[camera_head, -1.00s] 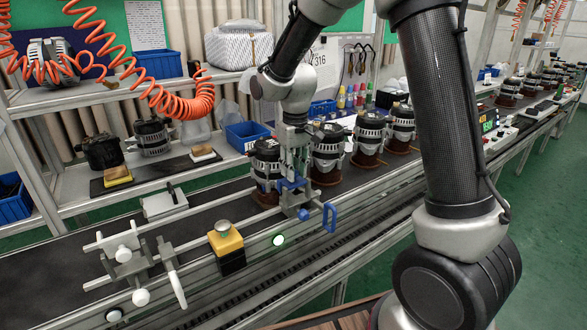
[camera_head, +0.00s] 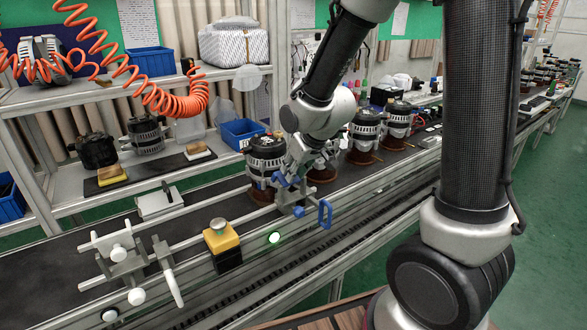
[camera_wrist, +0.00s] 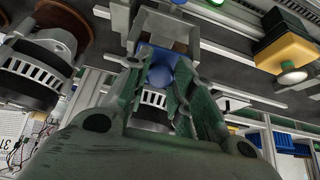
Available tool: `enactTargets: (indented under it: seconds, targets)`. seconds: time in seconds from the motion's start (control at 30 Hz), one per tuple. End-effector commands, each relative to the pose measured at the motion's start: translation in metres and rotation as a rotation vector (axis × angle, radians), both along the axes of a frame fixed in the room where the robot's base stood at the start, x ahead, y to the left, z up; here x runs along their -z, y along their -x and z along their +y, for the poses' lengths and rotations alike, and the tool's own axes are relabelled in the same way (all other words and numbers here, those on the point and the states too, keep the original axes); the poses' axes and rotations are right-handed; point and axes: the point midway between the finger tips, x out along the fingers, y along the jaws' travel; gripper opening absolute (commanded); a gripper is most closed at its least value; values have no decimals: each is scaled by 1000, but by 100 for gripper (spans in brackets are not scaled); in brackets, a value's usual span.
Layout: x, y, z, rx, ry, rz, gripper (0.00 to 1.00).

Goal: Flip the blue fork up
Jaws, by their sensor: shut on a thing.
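The blue fork (camera_head: 284,181) is a small blue part on the grey metal stop mechanism at the near edge of the conveyor. My gripper (camera_head: 290,178) reaches it tilted, from the upper right, with my wrist low over the line. In the wrist view, my gripper (camera_wrist: 160,90) has its green-grey fingers around the blue fork (camera_wrist: 155,55), with a rounded blue end between them. I am shut on it. The fingers hide part of the fork, so its exact angle is hard to tell. A separate blue handle (camera_head: 325,213) stands just right of the mechanism.
Alternators on brown bases stand close behind and right of my gripper, one (camera_head: 265,158) directly behind the mechanism. A yellow button box (camera_head: 221,237) stands left along the rail, near a lit round button (camera_head: 274,238). A grey clamp fixture (camera_head: 125,262) is farther left.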

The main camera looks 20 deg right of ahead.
Motion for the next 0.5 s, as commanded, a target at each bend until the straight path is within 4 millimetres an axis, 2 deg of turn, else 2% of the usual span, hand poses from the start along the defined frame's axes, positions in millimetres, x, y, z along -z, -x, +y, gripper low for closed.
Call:
enactTargets:
  seconds: [0.37, 0.4, 0.5]
  targets:
    - [0, 0, 0, 0, -2, -6, 1]
    - [0, 0, 0, 0, -2, -6, 26]
    - [0, 0, 0, 0, -2, -6, 45]
